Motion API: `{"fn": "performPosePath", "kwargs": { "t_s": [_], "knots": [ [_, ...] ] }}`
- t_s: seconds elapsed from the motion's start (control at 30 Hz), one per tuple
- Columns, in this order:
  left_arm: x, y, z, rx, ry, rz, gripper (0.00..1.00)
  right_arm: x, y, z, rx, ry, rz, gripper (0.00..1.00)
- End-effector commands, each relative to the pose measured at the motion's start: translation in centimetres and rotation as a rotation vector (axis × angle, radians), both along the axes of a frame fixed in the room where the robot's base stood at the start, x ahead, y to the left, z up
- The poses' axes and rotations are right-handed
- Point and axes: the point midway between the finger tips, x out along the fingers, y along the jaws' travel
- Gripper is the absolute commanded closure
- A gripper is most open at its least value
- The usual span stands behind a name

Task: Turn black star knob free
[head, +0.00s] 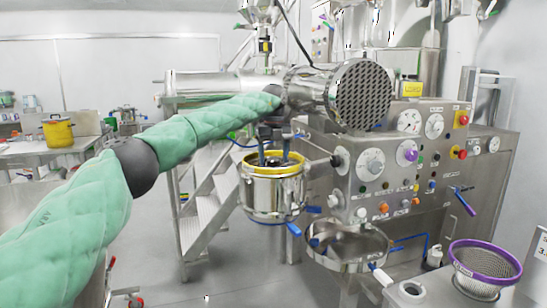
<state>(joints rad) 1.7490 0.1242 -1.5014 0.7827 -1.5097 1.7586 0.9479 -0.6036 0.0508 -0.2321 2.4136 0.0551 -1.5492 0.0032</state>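My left arm comes in from the left in a green quilted sleeve. My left gripper (273,160) points down over a steel vessel (272,193) with a yellow rim. Its two fingers stand apart, with the tips just inside the rim. A small dark shape, perhaps the black star knob (273,173), lies at the fingertips. It is too small to tell its shape or whether the fingers touch it. A separate round black knob (336,160) sticks out at the left of the control panel. My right gripper is not in view.
A steel control panel (395,180) with dials and buttons stands close on the right. A perforated drum end (362,95) hangs above. A steel bowl (345,250) and a purple-rimmed sieve (482,265) are lower right. Steps (205,200) stand behind the vessel.

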Motion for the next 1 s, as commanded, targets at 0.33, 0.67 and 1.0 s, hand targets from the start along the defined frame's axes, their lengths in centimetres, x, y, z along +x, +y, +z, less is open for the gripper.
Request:
{"fn": "performPosePath", "kwargs": {
  "t_s": [0.33,0.67,1.0],
  "knots": [
    [0.0,0.0,0.6,0.001,0.000,0.000,0.36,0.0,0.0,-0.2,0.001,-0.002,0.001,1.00],
    [0.0,-0.1,5.4,0.000,0.000,-0.001,0.36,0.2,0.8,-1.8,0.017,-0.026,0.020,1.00],
    [0.0,-0.1,7.7,0.000,0.001,-0.001,0.36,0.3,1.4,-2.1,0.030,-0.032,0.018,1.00]
  ]
}}
